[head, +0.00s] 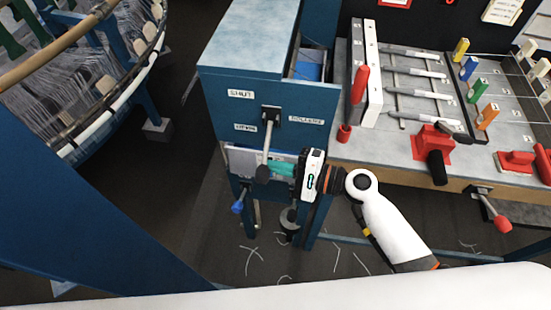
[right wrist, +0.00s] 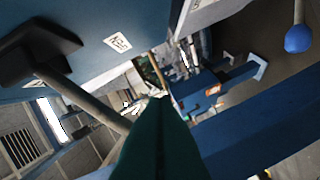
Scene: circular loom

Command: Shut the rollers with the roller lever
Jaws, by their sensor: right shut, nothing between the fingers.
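The roller lever (head: 266,143) sticks out of a dark mount plate on the blue cabinet front and hangs down, ending in a dark knob (head: 262,174). Labels read SHUT (head: 240,94) above left, OPEN (head: 245,128) left of the lever and ROLLERS (head: 306,120) to its right. My right gripper (head: 272,169) has its teal fingers shut and empty, tips at the knob's right side; I cannot tell if they touch. In the right wrist view the lever's rod (right wrist: 85,95) runs behind the fingers (right wrist: 160,135), which hide its end. My left gripper is out of view.
A blue-knobbed lever (head: 238,207) hangs below left, its ball also in the right wrist view (right wrist: 298,38). A bench (head: 400,150) with a red-handled part and coloured blocks stands right. The circular loom (head: 90,85) is at left. Open floor lies between loom and cabinet.

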